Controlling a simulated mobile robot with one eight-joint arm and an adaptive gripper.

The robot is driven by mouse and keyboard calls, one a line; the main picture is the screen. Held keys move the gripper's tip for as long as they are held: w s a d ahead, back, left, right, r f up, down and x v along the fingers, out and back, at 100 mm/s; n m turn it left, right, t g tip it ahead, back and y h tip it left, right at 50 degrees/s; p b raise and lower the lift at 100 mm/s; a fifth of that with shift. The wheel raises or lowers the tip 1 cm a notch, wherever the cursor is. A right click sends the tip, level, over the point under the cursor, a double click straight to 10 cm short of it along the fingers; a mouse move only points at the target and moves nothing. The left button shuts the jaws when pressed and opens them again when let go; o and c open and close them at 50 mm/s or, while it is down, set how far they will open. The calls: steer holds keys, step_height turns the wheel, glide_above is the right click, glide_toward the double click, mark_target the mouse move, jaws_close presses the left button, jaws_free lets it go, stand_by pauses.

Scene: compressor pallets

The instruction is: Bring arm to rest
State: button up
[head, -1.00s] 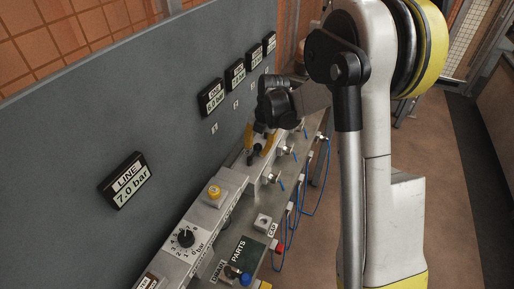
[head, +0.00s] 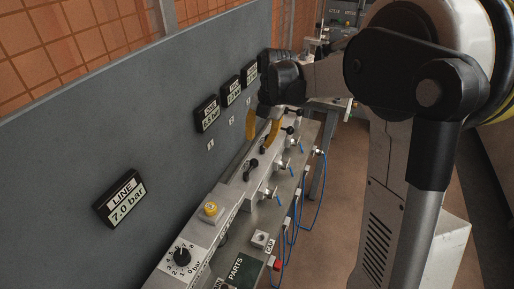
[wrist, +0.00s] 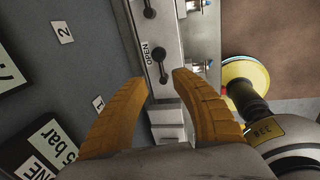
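My gripper (head: 264,128) has yellow fingers and hangs above the far part of the grey manifold beside the panel. In the wrist view my gripper (wrist: 161,88) has its two fingers wide apart with nothing between them. Below and beyond the fingers is the manifold (wrist: 168,118) with black lever handles, one (wrist: 160,56) near an "OPEN" label. In the head view a black lever (head: 251,168) stands on the manifold nearer to me, clear of the gripper.
The grey panel (head: 110,130) stands close on the left and carries the LINE display (head: 121,198) reading 7.0 bar. Blue hoses (head: 318,210) hang at the bench's right. Open floor lies right.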

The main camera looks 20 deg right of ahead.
steer(key=shift+r, duration=0.2)
stand_by(0.3)
steer(key=s+a+r+m+t+h, duration=0.1)
steer(key=s+a+r+m, duration=0.15)
steer(key=s+m, duration=0.45)
steer(key=s+a+r+m+t, duration=0.1)
steer(key=s+r+m+t, duration=0.1)
steer(key=s+r+m, duration=0.35)
steer(key=s+a+f+m+t, duration=0.1)
steer(key=s+f+m+t, duration=0.1)
steer(key=s+m, duration=0.9)
steer(key=f+m, duration=0.1)
steer(key=m, duration=0.2)
steer(key=shift+s+a+f+m+t+h, duration=0.15)
steer(key=shift+f+m+t+h, duration=0.1)
steer(key=shift+m+t+h, duration=0.1)
